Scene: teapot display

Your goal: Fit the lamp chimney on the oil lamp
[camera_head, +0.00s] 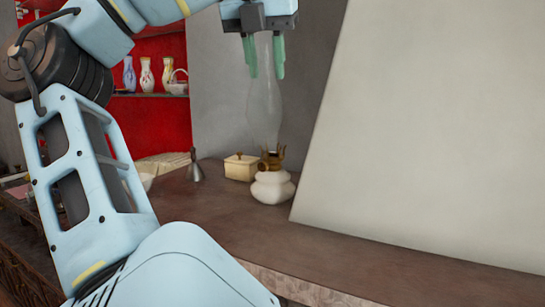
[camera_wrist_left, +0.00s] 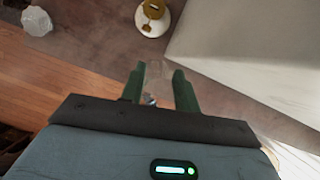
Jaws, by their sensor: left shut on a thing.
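The oil lamp has a white rounded base (camera_head: 272,187) and a brass burner (camera_head: 271,160); it stands upright on the counter. It also shows at the top of the left wrist view as a lamp base (camera_wrist_left: 154,20). My left gripper (camera_head: 265,70) is shut on the clear glass lamp chimney (camera_head: 265,105), which hangs upright below the fingers. In the head view the chimney's lower end appears just above the burner; I cannot tell whether they touch. In the left wrist view the chimney (camera_wrist_left: 156,75) shows faintly between the fingers of my gripper (camera_wrist_left: 158,85). My right gripper is not in view.
A cream box (camera_head: 240,167) stands behind the lamp, and a small grey metal funnel-like object (camera_head: 194,168) stands to its left. A large pale slanted panel (camera_head: 430,130) rises at the right. The counter (camera_head: 330,255) in front of the lamp is clear. Vases (camera_head: 147,75) stand on a red shelf.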

